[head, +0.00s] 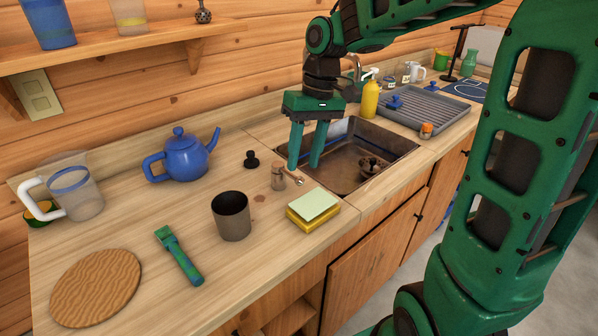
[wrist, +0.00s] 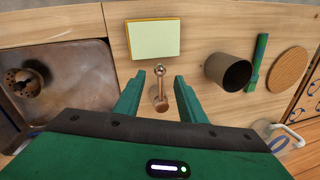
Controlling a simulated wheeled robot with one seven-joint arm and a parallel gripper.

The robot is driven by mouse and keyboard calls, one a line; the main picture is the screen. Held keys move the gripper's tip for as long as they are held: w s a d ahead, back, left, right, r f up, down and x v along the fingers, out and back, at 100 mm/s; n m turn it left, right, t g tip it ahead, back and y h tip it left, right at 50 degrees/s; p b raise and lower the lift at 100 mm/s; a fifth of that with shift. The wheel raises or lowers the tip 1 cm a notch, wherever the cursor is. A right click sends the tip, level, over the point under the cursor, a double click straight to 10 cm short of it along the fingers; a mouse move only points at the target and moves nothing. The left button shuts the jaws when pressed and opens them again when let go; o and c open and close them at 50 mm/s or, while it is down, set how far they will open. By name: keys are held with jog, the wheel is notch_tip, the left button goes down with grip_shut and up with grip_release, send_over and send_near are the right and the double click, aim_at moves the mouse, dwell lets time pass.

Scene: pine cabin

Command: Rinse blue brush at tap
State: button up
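No plainly blue brush shows. A flat green-and-blue tool (head: 180,258), perhaps the brush, lies on the counter left of a dark cup; it also shows in the wrist view (wrist: 259,62). My gripper (head: 304,166) is open and empty, pointing down by the sink's left edge, well right of that tool. In the wrist view, a small copper-coloured rod with a ball end (wrist: 160,85) shows between my fingertips (wrist: 159,79), apparently on the counter below. The sink (head: 350,180) holds a dark perforated item (head: 370,165). The tap (head: 355,66) is partly hidden behind my arm.
A dark cup (head: 231,216), yellow sponge block (head: 313,210), small wooden-bodied item (head: 278,177) and black knob (head: 251,159) stand near my gripper. A blue teapot (head: 183,157), pitcher (head: 75,190) and round board (head: 96,286) are left. A yellow bottle (head: 370,98) stands behind the sink.

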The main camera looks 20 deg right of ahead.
aim_at(288, 173)
jog(key=shift+a+f, duration=0.2)
jog(key=shift+f, duration=0.9)
jog(key=shift+a+f, duration=0.2)
jog(key=shift+f, duration=0.85)
grip_shut()
